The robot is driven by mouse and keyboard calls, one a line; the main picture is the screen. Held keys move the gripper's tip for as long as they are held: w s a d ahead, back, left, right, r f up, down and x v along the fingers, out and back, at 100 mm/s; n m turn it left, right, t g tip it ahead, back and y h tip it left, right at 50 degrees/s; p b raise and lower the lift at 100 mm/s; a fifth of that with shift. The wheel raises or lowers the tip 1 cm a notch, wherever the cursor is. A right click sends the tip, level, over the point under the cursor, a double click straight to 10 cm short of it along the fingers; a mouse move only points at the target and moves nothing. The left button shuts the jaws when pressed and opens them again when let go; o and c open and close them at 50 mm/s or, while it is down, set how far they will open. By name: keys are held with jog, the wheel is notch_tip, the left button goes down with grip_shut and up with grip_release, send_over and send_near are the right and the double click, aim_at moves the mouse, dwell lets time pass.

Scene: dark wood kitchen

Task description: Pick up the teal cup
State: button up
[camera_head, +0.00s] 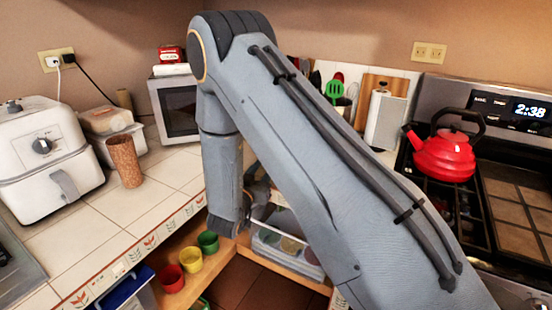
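A green to teal cup (208,242) stands in the open wooden drawer or shelf below the counter, at the lower middle. A yellow cup (190,260) and a red cup (172,279) stand beside it in a row toward the lower left. My arm reaches over the counter edge and bends downward. Its dark lower end is just right of the teal cup and looks very close to it; I cannot tell whether they touch. The fingers of my gripper cannot be made out, so whether it is open or shut does not show.
A clear-sided bin (290,262) sits right of the cups, partly behind my arm. A white air fryer (45,160) and brown tumbler (125,162) stand on the tiled counter (130,210). A red kettle (445,155) sits on the stove at right. A blue-edged item (125,288) is lower left.

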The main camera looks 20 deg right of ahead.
jog(key=p+x, duration=0.2)
jog(key=x, duration=0.3)
grip_shut()
